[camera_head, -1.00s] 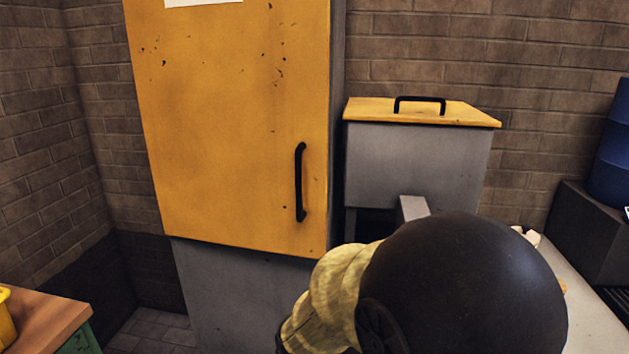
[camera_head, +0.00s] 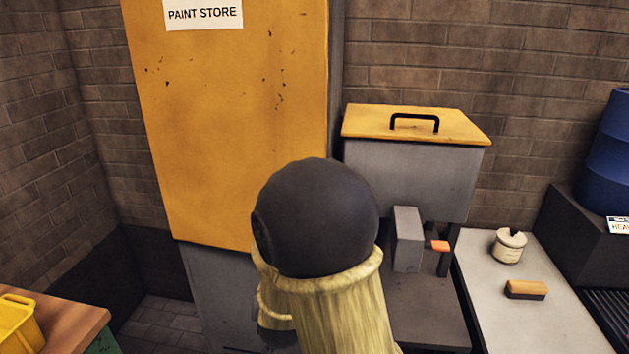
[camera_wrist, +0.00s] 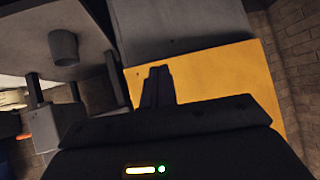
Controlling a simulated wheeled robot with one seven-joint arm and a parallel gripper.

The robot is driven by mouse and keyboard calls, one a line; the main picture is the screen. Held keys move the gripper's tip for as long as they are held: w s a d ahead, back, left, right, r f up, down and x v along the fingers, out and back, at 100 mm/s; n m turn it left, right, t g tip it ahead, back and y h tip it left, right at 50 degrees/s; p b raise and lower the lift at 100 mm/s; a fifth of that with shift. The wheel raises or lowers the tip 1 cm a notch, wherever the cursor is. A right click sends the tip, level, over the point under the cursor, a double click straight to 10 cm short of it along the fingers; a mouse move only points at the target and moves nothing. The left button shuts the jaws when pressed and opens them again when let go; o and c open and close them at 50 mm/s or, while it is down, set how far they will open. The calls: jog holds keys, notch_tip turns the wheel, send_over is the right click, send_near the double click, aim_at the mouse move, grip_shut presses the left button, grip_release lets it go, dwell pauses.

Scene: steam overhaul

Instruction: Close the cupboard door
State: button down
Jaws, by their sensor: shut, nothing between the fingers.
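The cupboard door (camera_head: 235,120) is a yellow panel with a "PAINT STORE" label, above a grey lower part (camera_head: 212,290). It looks flush or nearly flush with the cupboard; I cannot tell if a small gap remains. Its black handle is hidden behind my arm in the head view. In the wrist view, the yellow door (camera_wrist: 225,75) lies beyond my gripper (camera_wrist: 157,85). The fingers are shut and empty, overlapping the door's edge in that view; contact cannot be told. The head view hides my gripper behind my own arm.
A grey bin with a yellow lid (camera_head: 420,125) stands right of the cupboard. A pale bench (camera_head: 510,315) holds a small pot (camera_head: 509,246) and a brush-like block (camera_head: 526,290). A blue drum (camera_head: 608,150) is far right. A wooden table (camera_head: 65,330) with a yellow tray is lower left.

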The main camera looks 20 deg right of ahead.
jog(key=w+d+r+m+t+h+p, duration=0.1)
jog(key=d+r+t+h+p, duration=0.1)
jog(key=r, duration=0.5)
jog(key=d+r+m+t+h+p, duration=0.2)
jog(key=d+r+h+p, duration=0.2)
jog(key=r+h+p, duration=0.2)
notch_tip(320, 180, up, 2)
jog(key=shift+w+r, duration=0.2)
jog(key=shift+w, duration=0.15)
jog(key=p+x, duration=0.5)
jog(key=x, duration=0.9)
